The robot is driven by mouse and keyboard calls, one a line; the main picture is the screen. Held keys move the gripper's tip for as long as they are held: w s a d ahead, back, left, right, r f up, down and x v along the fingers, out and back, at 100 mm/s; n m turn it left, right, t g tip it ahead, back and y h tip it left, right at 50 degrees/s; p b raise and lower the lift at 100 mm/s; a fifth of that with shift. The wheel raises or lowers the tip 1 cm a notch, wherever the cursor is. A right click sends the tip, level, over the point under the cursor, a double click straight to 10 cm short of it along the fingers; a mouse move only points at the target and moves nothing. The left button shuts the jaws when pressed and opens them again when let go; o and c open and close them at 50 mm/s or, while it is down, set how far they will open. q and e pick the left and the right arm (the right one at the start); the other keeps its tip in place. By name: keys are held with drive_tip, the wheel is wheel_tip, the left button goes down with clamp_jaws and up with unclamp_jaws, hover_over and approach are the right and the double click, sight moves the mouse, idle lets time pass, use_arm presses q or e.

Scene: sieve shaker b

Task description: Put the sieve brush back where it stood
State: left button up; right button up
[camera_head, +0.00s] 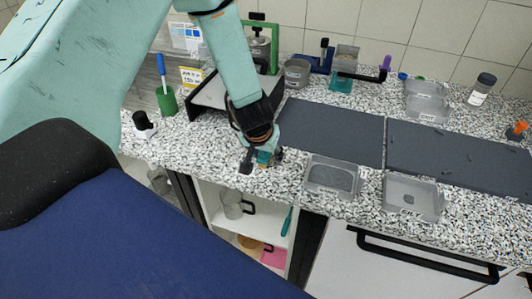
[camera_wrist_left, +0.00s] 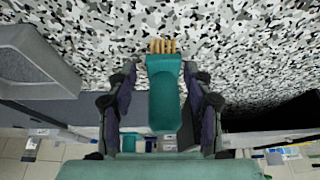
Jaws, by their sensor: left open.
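The sieve brush (camera_wrist_left: 163,95) has a teal handle and short tan bristles. In the left wrist view it lies between the two fingers of my left gripper (camera_wrist_left: 160,76), with gaps on both sides. The gripper is open. In the head view my left gripper (camera_head: 260,160) is low over the front edge of the speckled counter, and a bit of the teal brush (camera_head: 265,157) shows by its fingers. The rest of the brush is hidden there. I cannot tell whether the brush rests on the counter. My right gripper is in neither view.
A dark mat (camera_head: 332,130) lies just right of the gripper. Two grey trays, one holding dark grains (camera_head: 332,177) and one nearly empty (camera_head: 412,198), stand along the front. A green pot (camera_head: 167,102) and a black-topped item (camera_head: 143,122) stand left. Open shelves lie below the edge.

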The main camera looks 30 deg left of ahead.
use_arm(q)
drive_tip(key=shift+s+a, duration=0.1)
drive_tip(key=shift+a, duration=0.05)
drive_tip(key=shift+s+r, duration=0.1)
drive_tip(key=shift+r, duration=0.25)
drive_tip(key=p+v, duration=0.5)
drive_tip(key=v, duration=0.6)
drive_tip(key=shift+s+r+p, duration=0.2)
drive_tip(key=shift+r+p, duration=0.1)
drive_tip(key=shift+p, duration=0.1)
drive_tip(key=s+d+f+g, duration=0.1)
drive_tip(key=s+d+f, duration=0.1)
drive_tip(key=s+f, duration=0.3)
drive_tip(key=s+d+f+m+g, duration=0.1)
drive_tip(key=s+f, duration=0.4)
drive_tip(key=s, duration=0.8)
drive_tip(key=s+d+f+m+g+h, duration=0.1)
drive_tip(key=s+d+f, duration=0.3)
drive_tip(key=s, duration=0.5)
wheel_tip(320, 180, down, 2)
drive_tip(key=shift+s+g, duration=0.25)
drive_tip(key=shift+g, duration=0.35)
drive_tip(key=shift+w+d, duration=0.2)
drive_tip(key=shift+d, duration=0.05)
